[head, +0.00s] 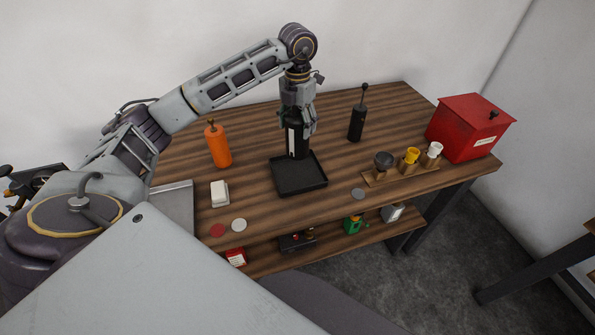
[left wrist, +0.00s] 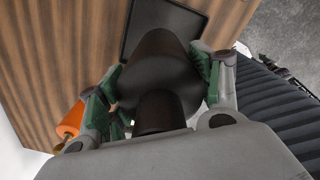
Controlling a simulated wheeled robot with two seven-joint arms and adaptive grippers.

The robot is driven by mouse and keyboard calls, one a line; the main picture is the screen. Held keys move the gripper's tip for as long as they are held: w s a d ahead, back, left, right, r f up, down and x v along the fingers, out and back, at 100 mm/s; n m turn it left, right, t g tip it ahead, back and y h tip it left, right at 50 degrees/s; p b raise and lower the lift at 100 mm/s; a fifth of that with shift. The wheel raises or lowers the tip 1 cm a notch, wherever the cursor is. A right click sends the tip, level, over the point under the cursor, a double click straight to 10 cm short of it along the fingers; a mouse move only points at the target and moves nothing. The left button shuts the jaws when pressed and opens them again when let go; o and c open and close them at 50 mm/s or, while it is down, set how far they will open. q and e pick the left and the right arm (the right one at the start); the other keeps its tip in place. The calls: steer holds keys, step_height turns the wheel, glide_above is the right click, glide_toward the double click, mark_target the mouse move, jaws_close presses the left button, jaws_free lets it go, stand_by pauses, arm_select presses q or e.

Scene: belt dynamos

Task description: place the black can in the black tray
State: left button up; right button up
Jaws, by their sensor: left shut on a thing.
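The black can (head: 297,141) is a tall dark cylinder with a white label, upright below my left gripper. My left gripper (head: 298,120) points down and is shut on the can's upper part. In the left wrist view the can (left wrist: 158,75) is between the green-padded fingers of the gripper (left wrist: 160,90). The black tray (head: 299,181) is flat and square with a low rim, on the wooden table. The can's lower end is at the tray's back part; I cannot tell whether it touches the tray floor. The tray (left wrist: 185,18) also shows beyond the can in the left wrist view. My right gripper is not in view.
An orange bottle (head: 217,146) stands left of the tray, a black grinder (head: 357,121) to its right. A white block (head: 219,193) and round coasters (head: 239,225) lie in front. A cup rack (head: 400,175) and red box (head: 470,128) are at right.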

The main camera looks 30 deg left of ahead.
mark_target(298, 139)
arm_select(q)
steer(key=shift+r, duration=0.1)
step_height(298, 139, down, 5)
steer(key=shift+r+p, duration=0.2)
steer(key=shift+p, duration=0.2)
steer(key=shift+f, duration=0.85)
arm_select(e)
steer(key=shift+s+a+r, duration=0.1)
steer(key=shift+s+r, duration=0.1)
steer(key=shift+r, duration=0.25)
